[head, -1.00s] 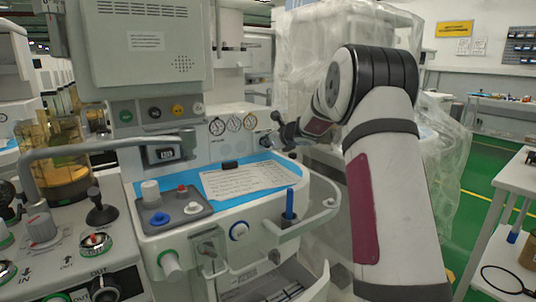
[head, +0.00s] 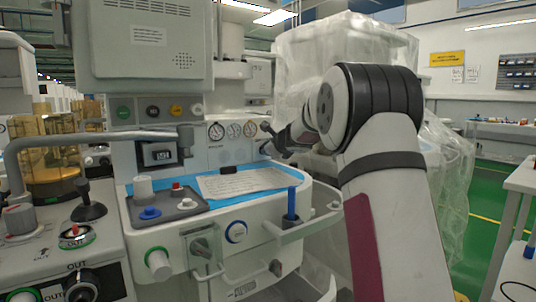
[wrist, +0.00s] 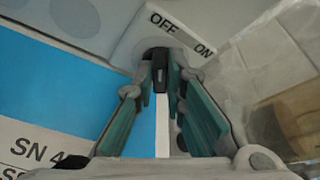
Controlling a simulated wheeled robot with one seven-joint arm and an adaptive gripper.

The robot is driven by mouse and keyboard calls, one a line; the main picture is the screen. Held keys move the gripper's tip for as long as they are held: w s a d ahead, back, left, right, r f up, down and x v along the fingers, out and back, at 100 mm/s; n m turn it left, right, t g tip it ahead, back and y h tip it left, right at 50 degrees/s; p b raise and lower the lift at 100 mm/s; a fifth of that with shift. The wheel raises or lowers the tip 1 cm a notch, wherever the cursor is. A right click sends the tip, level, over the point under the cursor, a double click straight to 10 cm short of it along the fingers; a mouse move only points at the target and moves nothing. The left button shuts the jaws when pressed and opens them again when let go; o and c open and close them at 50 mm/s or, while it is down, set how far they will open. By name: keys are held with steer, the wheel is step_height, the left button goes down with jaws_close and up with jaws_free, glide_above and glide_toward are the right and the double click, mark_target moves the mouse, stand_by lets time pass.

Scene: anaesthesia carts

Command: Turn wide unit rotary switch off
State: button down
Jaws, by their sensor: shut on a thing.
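The rotary switch (wrist: 160,72) is a dark knob with a light mark, on a pale panel under a plate (wrist: 180,35) marked OFF and ON. In the wrist view its upper end points up, nearer the OFF word than ON. My gripper (wrist: 161,88) has its two green-padded fingers on either side of the knob, shut on it. In the head view my gripper (head: 268,138) is at the right end of the wide unit's front panel (head: 232,153), beside the gauges. The switch is too small and covered to make out there.
A blue work surface (head: 270,180) with a paper sheet (head: 240,182) lies below the panel. A grey rail (head: 95,138) crosses at left. A blue upright item (head: 291,202) stands at the unit's front. A plastic-wrapped unit (head: 350,50) is behind my arm.

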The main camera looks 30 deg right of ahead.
stand_by(0.3)
steer(key=c, duration=1.6)
jaws_free()
steer(key=shift+c, duration=0.2)
steer(key=v, duration=1.2)
steer(key=shift+f, duration=0.1)
